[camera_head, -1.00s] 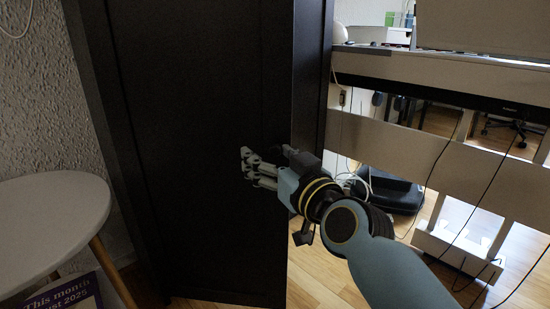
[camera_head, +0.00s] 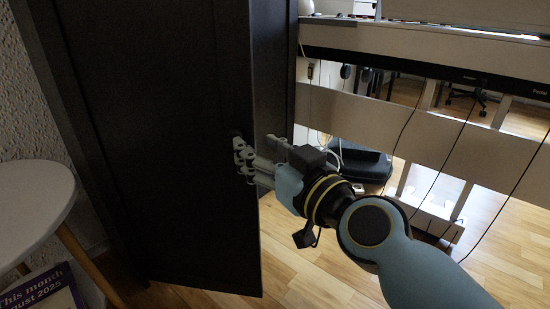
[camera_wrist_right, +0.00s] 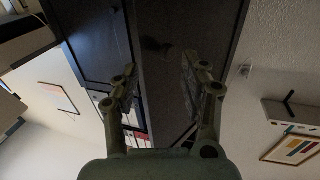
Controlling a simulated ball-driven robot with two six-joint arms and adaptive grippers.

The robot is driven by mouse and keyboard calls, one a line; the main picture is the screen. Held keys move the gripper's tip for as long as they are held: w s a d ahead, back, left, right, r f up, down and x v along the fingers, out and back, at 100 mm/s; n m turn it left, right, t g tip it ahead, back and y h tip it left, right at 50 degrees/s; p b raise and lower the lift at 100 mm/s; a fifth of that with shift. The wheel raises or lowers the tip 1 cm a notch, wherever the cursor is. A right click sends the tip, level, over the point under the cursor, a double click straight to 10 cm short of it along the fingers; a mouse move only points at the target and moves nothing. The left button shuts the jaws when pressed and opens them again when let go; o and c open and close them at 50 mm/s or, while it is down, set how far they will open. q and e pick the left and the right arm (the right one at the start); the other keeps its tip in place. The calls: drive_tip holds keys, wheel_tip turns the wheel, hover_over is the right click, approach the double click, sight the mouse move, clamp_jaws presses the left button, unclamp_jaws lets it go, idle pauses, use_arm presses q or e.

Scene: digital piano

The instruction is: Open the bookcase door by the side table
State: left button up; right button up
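The dark bookcase door (camera_head: 170,150) fills the left half of the head view, beside the side table (camera_head: 30,205). Its right edge stands out from the dark bookcase side (camera_head: 273,70), and a small dark knob (camera_head: 237,133) shows near that edge. My right gripper (camera_head: 243,160) is at the door's edge, just below the knob; contact is unclear. In the right wrist view, my right gripper's fingers (camera_wrist_right: 160,85) are spread apart, with dark panels beyond and books (camera_wrist_right: 128,108) visible in a gap. My left gripper is out of view.
A white digital piano (camera_head: 430,50) with hanging cables stands to the right. A black case (camera_head: 360,165) lies on the wooden floor behind my right arm. A purple-covered item (camera_head: 40,290) is under the side table. Floor in front of the door is clear.

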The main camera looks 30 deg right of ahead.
drive_tip(key=shift+s+d, duration=0.15)
drive_tip(key=shift+s, duration=0.95)
drive_tip(key=shift+s+d, duration=0.1)
drive_tip(key=shift+s, duration=1)
